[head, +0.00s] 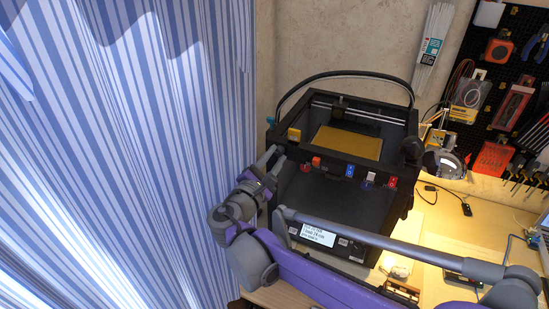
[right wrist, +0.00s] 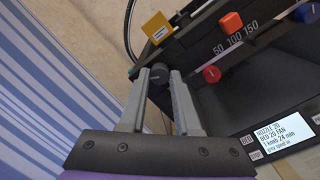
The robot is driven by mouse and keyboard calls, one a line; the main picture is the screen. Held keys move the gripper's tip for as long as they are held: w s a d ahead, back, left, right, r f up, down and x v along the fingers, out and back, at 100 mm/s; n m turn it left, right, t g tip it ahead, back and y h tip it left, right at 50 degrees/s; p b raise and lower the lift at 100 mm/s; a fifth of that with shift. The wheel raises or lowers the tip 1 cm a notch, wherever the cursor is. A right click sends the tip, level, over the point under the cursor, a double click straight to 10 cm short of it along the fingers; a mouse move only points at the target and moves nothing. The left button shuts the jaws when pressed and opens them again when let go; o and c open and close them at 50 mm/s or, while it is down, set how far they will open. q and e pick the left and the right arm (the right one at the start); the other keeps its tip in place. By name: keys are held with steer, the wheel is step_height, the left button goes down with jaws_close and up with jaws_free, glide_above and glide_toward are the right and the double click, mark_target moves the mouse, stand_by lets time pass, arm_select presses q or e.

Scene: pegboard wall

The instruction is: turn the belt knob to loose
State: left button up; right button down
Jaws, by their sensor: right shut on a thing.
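My right gripper (head: 272,157) is at the upper left front corner of the black printer (head: 345,200). In the right wrist view its two grey fingers (right wrist: 160,76) are shut on a small dark round knob (right wrist: 159,71), which sits between the fingertips. I take this as the belt knob; no loose or tight marking on it can be read. A yellow square tag (right wrist: 157,27) stands just above the knob, and it also shows in the head view (head: 294,134). My left gripper is not in view.
Along the printer's front bar are an orange knob (right wrist: 231,21), a red knob (right wrist: 212,74) and a blue knob (right wrist: 304,13). A lit screen (head: 318,235) is below. A striped curtain (head: 130,150) hangs close on the left. A pegboard (head: 500,100) of tools is at right.

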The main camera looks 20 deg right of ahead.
steer(key=c, duration=0.6)
jaws_free()
steer(key=b+v, duration=0.1)
steer(key=v, duration=1)
steer(key=shift+d, duration=0.1)
steer(key=s+d+f+m+g+y, duration=0.3)
steer(key=s+d+f, duration=0.1)
steer(key=f, duration=0.3)
steer(key=s+d+f+m+g+y, duration=0.2)
steer(key=s+d+f+m+g, duration=0.15)
steer(key=s+f, duration=0.2)
steer(key=s+a+f+m+y, duration=0.5)
steer(key=s+f+m+y, duration=0.3)
steer(key=s+f+m, duration=0.1)
steer(key=shift+a+f+m+y, duration=0.35)
steer(key=shift+f+m, duration=0.1)
steer(key=shift+m, duration=0.6)
